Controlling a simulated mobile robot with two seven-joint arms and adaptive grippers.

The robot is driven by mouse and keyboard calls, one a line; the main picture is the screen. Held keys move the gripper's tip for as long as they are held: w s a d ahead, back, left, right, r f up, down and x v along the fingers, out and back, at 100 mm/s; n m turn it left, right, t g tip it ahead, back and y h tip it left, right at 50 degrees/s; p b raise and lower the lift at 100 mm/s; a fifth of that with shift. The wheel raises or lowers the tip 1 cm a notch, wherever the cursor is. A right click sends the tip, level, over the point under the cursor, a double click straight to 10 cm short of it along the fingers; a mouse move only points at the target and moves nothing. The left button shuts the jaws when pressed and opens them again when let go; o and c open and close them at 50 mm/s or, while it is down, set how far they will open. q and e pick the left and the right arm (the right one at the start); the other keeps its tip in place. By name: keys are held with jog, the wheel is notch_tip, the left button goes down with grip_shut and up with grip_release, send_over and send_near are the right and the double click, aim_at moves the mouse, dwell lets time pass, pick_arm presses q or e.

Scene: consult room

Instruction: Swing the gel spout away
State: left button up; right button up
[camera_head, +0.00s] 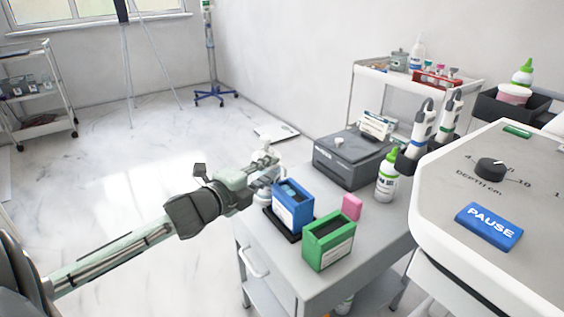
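My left gripper (264,161) reaches in from the left to the near left edge of the grey trolley (375,222). Its fingers are small and overlap a pale object (265,191) beside the blue box, so I cannot tell whether they touch it or how far they are open. I cannot make out for certain which part is the gel spout. A white bottle with a green cap (387,184) stands upright on the trolley, apart from the gripper. My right gripper is not in view.
A blue box (293,209), a green box (329,243) and a pink block (351,207) stand close to the gripper. Behind them is a dark grey device (347,163). Handheld probes (424,124) and a console with a PAUSE button (489,226) are at right.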

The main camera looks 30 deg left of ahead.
aim_at(280, 164)
pick_arm(q)
jog(key=shift+w+f, duration=0.25)
jog(key=shift+w, duration=1.05)
jog(key=shift+w+f, duration=0.25)
jog(key=shift+w, duration=1.05)
jog(key=shift+c, duration=0.3)
grip_shut()
